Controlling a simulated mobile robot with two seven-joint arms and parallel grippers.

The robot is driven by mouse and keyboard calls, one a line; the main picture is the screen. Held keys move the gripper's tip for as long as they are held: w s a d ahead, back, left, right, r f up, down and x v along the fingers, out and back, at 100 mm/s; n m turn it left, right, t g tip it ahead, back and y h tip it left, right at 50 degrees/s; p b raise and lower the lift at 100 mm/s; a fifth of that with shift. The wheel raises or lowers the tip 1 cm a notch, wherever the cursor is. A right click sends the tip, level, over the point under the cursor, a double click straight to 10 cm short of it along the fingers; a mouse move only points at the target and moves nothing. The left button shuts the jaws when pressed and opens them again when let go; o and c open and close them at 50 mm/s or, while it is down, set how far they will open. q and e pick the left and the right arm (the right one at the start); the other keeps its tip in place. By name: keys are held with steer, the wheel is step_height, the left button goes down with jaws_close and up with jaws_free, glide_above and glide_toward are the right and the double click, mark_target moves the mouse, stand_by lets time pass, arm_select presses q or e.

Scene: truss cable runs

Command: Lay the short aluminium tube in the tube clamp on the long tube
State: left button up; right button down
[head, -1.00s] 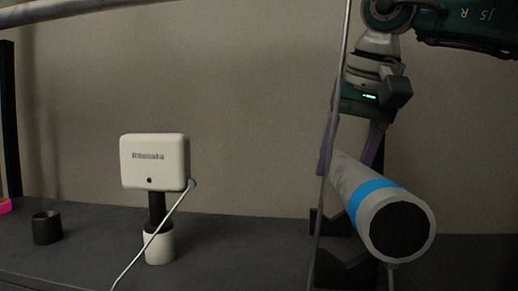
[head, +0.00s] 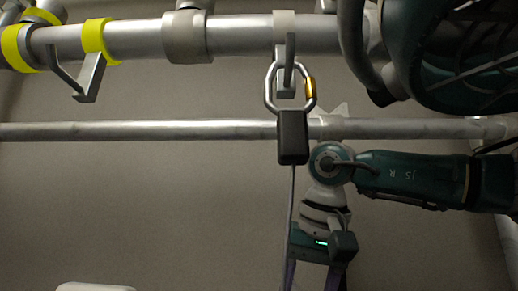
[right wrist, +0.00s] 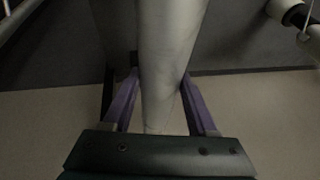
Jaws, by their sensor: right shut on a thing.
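The short aluminium tube (right wrist: 168,40) shows as a thick grey tube in the right wrist view, between the purple fingers of my right gripper (right wrist: 161,80). The gripper is shut on it. In the head view my right gripper (head: 312,278) is cut off by the bottom edge, and the tube is out of frame. The long tube (head: 135,38) runs across the top of the head view. Yellow bands (head: 100,40) sit on its left part, with an angled grey bracket (head: 88,78) hanging by them. I cannot tell which fitting is the tube clamp. My left gripper is not in view.
A carabiner (head: 270,85) hangs from a hook under the long tube. A black block (head: 292,137) and a thin cable (head: 291,195) hang below it, close left of my right arm. A thinner tube (head: 150,131) crosses behind.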

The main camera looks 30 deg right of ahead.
stand_by(0.4)
step_height(320, 180, down, 10)
steer(key=b, duration=0.9)
steer(key=shift+r, duration=0.25)
steer(key=shift+f, duration=0.2)
steer(key=c, duration=0.6)
jaws_free()
steer(key=o, duration=0.4)
